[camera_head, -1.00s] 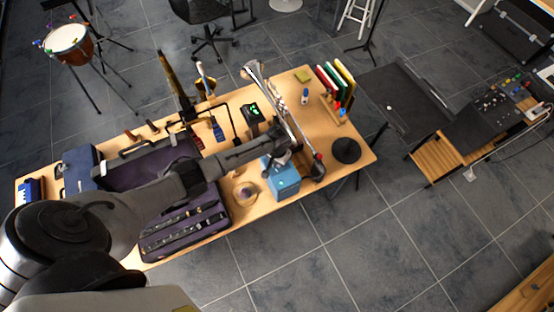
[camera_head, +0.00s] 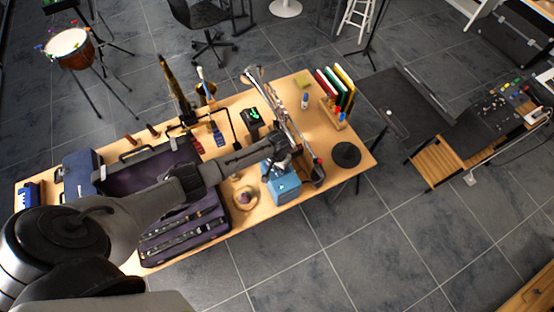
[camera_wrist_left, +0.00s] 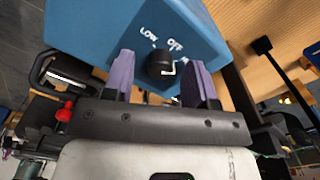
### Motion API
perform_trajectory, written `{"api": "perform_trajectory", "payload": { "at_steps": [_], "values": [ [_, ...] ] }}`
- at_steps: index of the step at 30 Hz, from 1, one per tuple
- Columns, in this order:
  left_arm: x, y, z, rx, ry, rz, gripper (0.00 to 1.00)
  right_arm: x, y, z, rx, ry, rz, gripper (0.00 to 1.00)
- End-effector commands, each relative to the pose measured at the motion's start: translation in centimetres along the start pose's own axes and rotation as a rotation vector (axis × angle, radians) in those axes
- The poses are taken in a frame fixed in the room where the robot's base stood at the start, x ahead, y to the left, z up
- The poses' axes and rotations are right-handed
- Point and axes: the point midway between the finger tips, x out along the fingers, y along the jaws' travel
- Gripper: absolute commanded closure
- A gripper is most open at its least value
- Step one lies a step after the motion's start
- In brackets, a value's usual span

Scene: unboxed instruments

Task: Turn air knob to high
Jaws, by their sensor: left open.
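The air knob (camera_wrist_left: 161,66) is a round black knob with a white mark on a blue box (camera_wrist_left: 95,25), under the printed words LOW and OFF. The white mark is at the knob's lower right in the left wrist view; I cannot tell which setting it stands for. The blue box also shows in the head view (camera_head: 283,185) on the wooden table. My left gripper (camera_wrist_left: 160,75) is open, with its two purple fingers on either side of the knob. I cannot tell whether they touch it. In the head view, the left arm reaches across to the box. My right gripper is not in view.
The wooden table (camera_head: 215,250) also holds an open instrument case (camera_head: 160,232), a black round disc (camera_head: 346,154), a rosin-like round item (camera_head: 245,198) and a rack of coloured books (camera_head: 335,90). A long metal instrument (camera_head: 290,125) lies close behind the blue box.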

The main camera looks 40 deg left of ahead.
Motion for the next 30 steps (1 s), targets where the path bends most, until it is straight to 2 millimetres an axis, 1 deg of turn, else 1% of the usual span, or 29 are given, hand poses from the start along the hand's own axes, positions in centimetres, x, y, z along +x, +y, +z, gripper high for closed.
{"api": "perform_trajectory", "payload": {
  "at_steps": [5, 12, 18, 24, 30],
  "values": [
    [-2.3, -0.1, -0.1, 0.002, 0.004, 0.001, 0.48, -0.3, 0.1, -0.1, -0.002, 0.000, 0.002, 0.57],
    [-7.1, -0.1, -0.1, 0.001, 0.004, 0.000, 0.48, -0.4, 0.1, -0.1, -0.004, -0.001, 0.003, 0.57],
    [-10.5, -0.1, 0.0, 0.001, 0.003, -0.001, 0.48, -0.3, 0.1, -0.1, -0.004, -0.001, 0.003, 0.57],
    [-12.7, 0.0, 0.0, 0.001, 0.002, 0.000, 0.48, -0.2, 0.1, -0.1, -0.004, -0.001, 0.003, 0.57],
    [-13.5, 0.0, 0.0, 0.000, 0.001, -0.001, 0.48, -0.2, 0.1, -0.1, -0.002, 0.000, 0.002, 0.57]
  ]
}}
